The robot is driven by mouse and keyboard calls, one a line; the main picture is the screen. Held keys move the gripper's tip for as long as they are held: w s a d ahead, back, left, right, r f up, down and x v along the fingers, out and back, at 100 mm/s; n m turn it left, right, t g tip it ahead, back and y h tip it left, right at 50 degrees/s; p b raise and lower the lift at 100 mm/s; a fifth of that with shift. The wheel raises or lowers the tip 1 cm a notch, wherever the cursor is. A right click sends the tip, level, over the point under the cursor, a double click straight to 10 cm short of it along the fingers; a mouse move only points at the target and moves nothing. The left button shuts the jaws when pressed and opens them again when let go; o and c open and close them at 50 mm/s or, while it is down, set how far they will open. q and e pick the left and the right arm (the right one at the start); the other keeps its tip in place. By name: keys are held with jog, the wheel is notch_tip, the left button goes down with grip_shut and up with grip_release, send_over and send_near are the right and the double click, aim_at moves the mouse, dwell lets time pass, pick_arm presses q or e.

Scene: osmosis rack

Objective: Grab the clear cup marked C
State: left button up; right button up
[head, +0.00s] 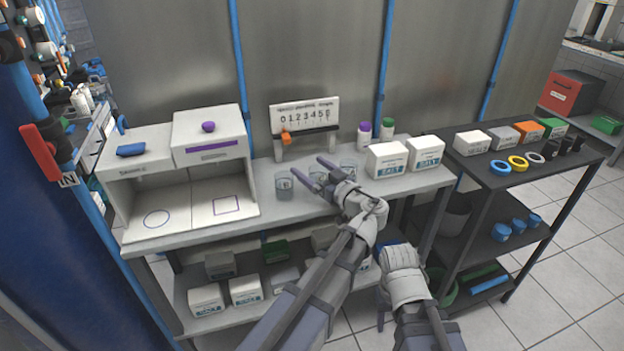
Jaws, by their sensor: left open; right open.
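Three clear cups stand in a row on the grey bench top: a left cup (284,187), a middle cup (318,173) and a right cup (348,167). Their letters are too small to read, so I cannot tell which is C. My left gripper (306,165) is open, its two fingers reaching over the row around the middle cup. It partly hides the middle and right cups; I cannot tell whether it touches either. My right gripper (385,300) is open, low in front of the bench and away from the cups, its fingers hard to make out.
A numbered stand with an orange slider (286,137) is behind the cups. White bottles (364,136) and two white SALT boxes (387,160) stand to the right. A white cabinet (210,150) is on the left. A dark side rack (540,165) holds boxes and tape rolls.

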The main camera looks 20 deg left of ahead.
pick_arm(q)
jog(key=shift+d, duration=0.15)
jog(key=shift+c, duration=0.2)
jog(key=c, duration=1.4)
jog(key=shift+o, duration=0.2)
jog(key=shift+r, duration=0.15)
notch_tip(320, 180, up, 10)
jog(key=p, duration=1)
